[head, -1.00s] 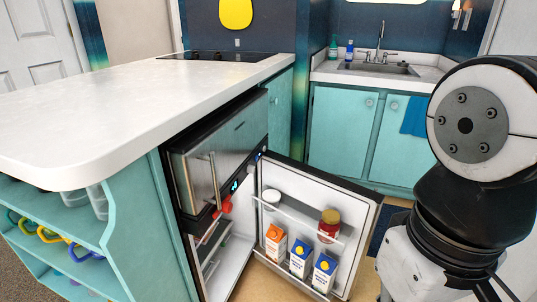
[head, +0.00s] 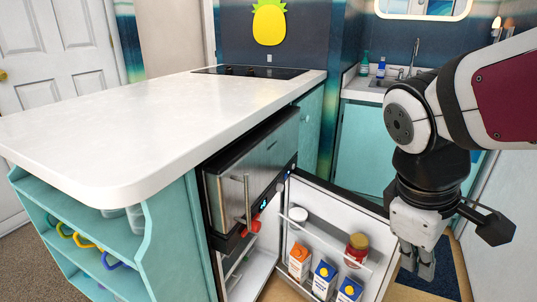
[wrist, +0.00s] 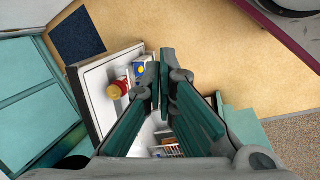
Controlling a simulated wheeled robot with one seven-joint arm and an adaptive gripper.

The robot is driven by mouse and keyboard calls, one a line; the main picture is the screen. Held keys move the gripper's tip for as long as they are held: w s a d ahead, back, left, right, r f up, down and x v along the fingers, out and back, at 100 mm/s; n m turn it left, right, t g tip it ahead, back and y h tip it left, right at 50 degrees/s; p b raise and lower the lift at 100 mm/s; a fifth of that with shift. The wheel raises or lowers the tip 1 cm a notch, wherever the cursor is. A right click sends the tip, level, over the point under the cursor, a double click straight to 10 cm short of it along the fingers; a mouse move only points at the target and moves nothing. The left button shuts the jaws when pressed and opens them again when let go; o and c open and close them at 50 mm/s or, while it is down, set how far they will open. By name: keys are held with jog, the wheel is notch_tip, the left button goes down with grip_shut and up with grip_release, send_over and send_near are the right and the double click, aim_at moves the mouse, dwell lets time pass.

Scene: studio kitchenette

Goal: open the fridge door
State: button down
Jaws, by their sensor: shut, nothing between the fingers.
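The fridge under the counter stands open in the head view, with its white interior (head: 262,268) showing. Its door (head: 335,202) is swung far out to the right, its white inner side facing left. The door shelf holds a white-lidded jar (head: 298,214), a red jar (head: 357,248) with a yellow lid, and several cartons (head: 299,260). My gripper (head: 426,272) hangs fingers down, just right of the door's free edge, shut and empty. In the wrist view the gripper's green-padded fingers (wrist: 160,82) overlap the door (wrist: 98,98); whether they touch it is unclear.
A steel-fronted panel with a vertical handle (head: 247,203) sits above the fridge opening. The white counter (head: 130,130) fills the left, with open shelves (head: 92,238) below. A dark mat (head: 440,262) lies on the floor to the right. Teal sink cabinets (head: 362,145) stand behind.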

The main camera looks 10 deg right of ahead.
jog(key=w+d+f+n+h+p, duration=0.1)
jog(key=w+d+n, duration=0.25)
jog(key=w, duration=0.25)
jog(key=w+d+f+n+p, duration=0.1)
jog(key=w+d+f+n, duration=0.15)
jog(key=w+n, duration=0.3)
jog(key=w+d+f+n+t+b, duration=0.1)
jog(key=w+d+f+n+b, duration=0.1)
jog(key=w+d+f+n, duration=0.3)
jog(key=w+d+f+n+t+b, duration=0.1)
jog(key=w+d+f+n, duration=0.4)
jog(key=w+f, duration=0.5)
notch_tip(320, 180, down, 2)
jog(key=shift+w+d+f+y+b, duration=0.15)
jog(key=shift+w+d+y+b, duration=0.2)
jog(key=shift+b, duration=0.2)
jog(key=shift+w+d, duration=0.1)
